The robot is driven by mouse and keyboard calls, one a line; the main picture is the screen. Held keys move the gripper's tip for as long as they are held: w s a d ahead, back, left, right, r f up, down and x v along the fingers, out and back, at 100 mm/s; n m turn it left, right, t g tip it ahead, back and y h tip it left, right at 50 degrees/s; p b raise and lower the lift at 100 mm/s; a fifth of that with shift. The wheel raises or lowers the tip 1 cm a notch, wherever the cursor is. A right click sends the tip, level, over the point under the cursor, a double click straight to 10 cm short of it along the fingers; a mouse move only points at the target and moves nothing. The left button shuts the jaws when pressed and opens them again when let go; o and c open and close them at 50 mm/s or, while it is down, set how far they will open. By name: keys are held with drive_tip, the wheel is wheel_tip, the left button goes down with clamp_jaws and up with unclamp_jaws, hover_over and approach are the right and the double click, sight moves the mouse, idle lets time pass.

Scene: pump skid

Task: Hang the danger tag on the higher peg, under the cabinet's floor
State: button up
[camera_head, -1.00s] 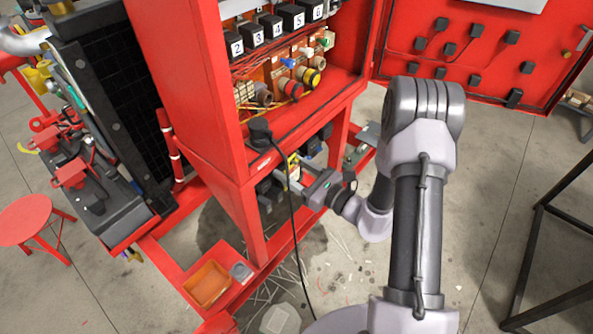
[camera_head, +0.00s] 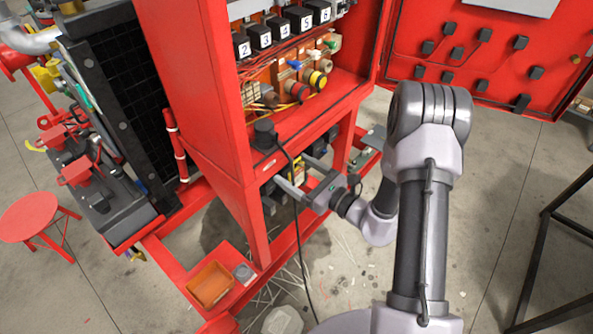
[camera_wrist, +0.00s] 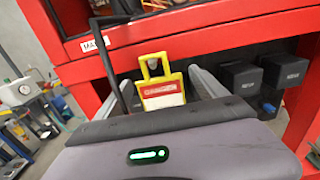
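The danger tag (camera_wrist: 161,92) is yellow with a red band and a pale lower face. In the wrist view it is upright below the cabinet's red edge, with a loop at its top. It shows as a small yellow patch (camera_head: 298,168) in the head view. My gripper (camera_head: 298,176) is open under the cabinet's floor. In the wrist view its two grey fingers (camera_wrist: 162,85) stand on either side of the tag, with gaps visible. The tag's lower end is hidden behind my gripper body.
The red cabinet (camera_head: 203,100) stands above my gripper, with a black cable (camera_head: 294,205) hanging close by. Dark boxes (camera_wrist: 262,78) sit right of the fingers. An orange tray (camera_head: 210,283) lies low on the skid.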

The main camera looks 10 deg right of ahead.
drive_tip(key=shift+s, duration=0.1)
drive_tip(key=p+v, duration=0.2)
drive_tip(key=v, duration=1.5)
drive_tip(key=s+a+r+n+g+b, duration=0.2)
drive_tip(key=s+a+r+n+g, duration=0.15)
drive_tip(key=a+n+g, duration=0.4)
drive_tip(key=s+a+r+n+g+b, duration=0.2)
drive_tip(key=s+a+r+n+g, duration=0.1)
drive_tip(key=s+a+n+g, duration=0.35)
wheel_tip(320, 180, up, 7)
drive_tip(key=s+d+n+t+h+b, duration=0.1)
drive_tip(key=s+n+t+h+b, duration=0.1)
drive_tip(key=n+t+h, duration=0.3)
drive_tip(key=n+h+b, duration=0.1)
drive_tip(key=n+h, duration=0.2)
drive_tip(key=n, duration=0.2)
drive_tip(key=shift+s+d+h, duration=0.15)
drive_tip(key=shift+s+h, duration=0.15)
drive_tip(key=shift+s, duration=0.1)
